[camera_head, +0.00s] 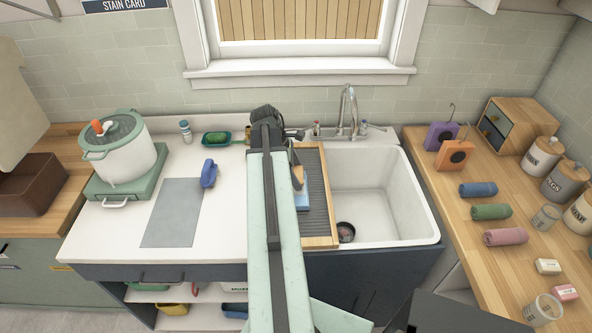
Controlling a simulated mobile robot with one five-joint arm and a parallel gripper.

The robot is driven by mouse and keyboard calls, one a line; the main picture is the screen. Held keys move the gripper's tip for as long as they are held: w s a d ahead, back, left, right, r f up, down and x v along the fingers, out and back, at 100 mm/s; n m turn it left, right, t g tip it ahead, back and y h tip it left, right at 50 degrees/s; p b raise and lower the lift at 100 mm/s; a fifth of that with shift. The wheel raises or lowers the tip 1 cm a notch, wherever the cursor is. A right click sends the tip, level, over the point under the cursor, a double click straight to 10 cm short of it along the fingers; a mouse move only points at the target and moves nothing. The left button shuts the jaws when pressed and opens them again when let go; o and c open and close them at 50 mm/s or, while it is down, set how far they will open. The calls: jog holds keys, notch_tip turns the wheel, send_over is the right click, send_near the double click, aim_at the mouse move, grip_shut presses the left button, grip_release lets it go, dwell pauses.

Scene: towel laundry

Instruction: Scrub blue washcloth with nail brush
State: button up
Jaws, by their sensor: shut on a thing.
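A blue cloth (303,203), which looks like the blue washcloth, lies on the ribbed grey washboard (318,213) just left of the sink. My gripper (296,168) is mostly hidden behind my pale green arm, which crosses the middle of the picture. It is shut on a small brown piece (298,178) that looks like the nail brush, just above or against the cloth. I cannot tell whether brush and cloth touch. My arm hides the left part of the board and perhaps of the cloth.
The white sink (405,190) is empty except for its dark drain. Left are a grey mat (172,213), a blue handled object (208,173), a green dish (207,133) and a white pot (125,160).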

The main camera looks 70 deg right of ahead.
jog(key=a, duration=0.1)
jog(key=s+a, duration=0.1)
jog(key=a, duration=0.1)
jog(key=shift+s, duration=0.2)
jog(key=shift+f, duration=0.15)
jog(key=shift+c, duration=0.5)
jog(key=shift+w+d, duration=0.2)
jog(key=shift+d, duration=0.2)
jog(key=shift+w+d, duration=0.5)
jog(key=shift+d, duration=0.5)
jog(key=shift+w+d, duration=0.5)
jog(key=shift+d, duration=0.55)
jog(key=shift+w+d, duration=0.5)
jog(key=shift+d, duration=0.5)
notch_tip(320, 180, up, 6)
jog(key=p, duration=0.5)
jog(key=shift+p, duration=0.4)
